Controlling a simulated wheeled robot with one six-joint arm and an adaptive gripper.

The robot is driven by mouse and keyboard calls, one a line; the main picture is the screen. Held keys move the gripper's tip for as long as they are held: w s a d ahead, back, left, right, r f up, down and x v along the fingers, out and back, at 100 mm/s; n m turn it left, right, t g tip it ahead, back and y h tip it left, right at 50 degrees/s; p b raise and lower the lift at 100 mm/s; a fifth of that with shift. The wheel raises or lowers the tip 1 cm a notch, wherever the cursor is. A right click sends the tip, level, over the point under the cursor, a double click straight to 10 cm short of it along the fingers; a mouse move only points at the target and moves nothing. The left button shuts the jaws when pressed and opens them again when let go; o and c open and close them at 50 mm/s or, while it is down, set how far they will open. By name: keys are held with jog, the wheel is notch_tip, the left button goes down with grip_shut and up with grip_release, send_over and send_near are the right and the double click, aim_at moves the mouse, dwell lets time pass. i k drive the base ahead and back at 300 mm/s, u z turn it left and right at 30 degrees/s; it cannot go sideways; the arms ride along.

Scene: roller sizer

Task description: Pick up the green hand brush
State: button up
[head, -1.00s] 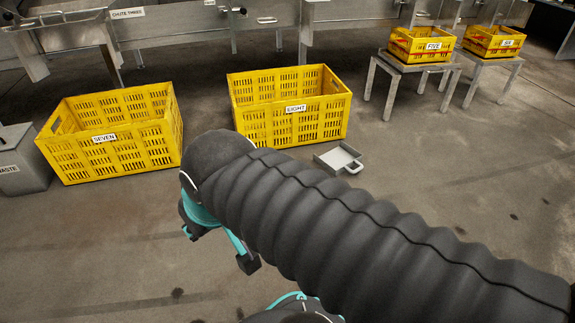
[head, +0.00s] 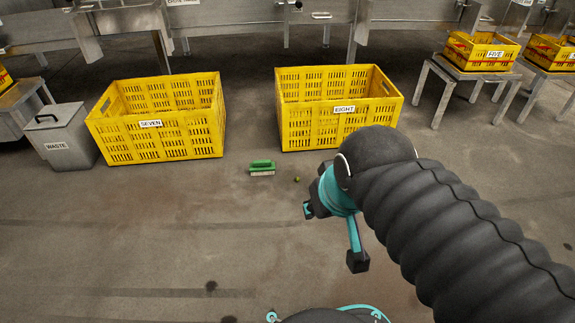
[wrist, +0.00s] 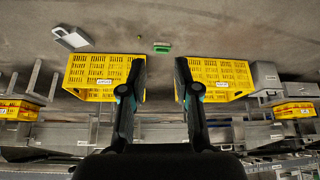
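The green hand brush (head: 262,167) lies on the concrete floor in the head view, in front of the gap between crates SEVEN and EIGHT, with its pale bristles facing down. It also shows small in the wrist view (wrist: 162,47), whose picture is upside down. My gripper (wrist: 160,62) is open and empty in the wrist view, its two dark fingers wide apart. The brush shows beyond the fingertips, well apart from them.
Yellow crates SEVEN (head: 160,142) and EIGHT (head: 335,132) stand behind the brush. A small olive round thing (head: 297,180) lies right of it. A grey WASTE bin (head: 66,140) stands at left. A grey dustpan (wrist: 72,40) shows in the wrist view.

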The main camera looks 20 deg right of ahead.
aim_at(264, 167)
jog(key=z, duration=0.5)
jog(key=i, duration=1.3)
jog(key=u, duration=0.3)
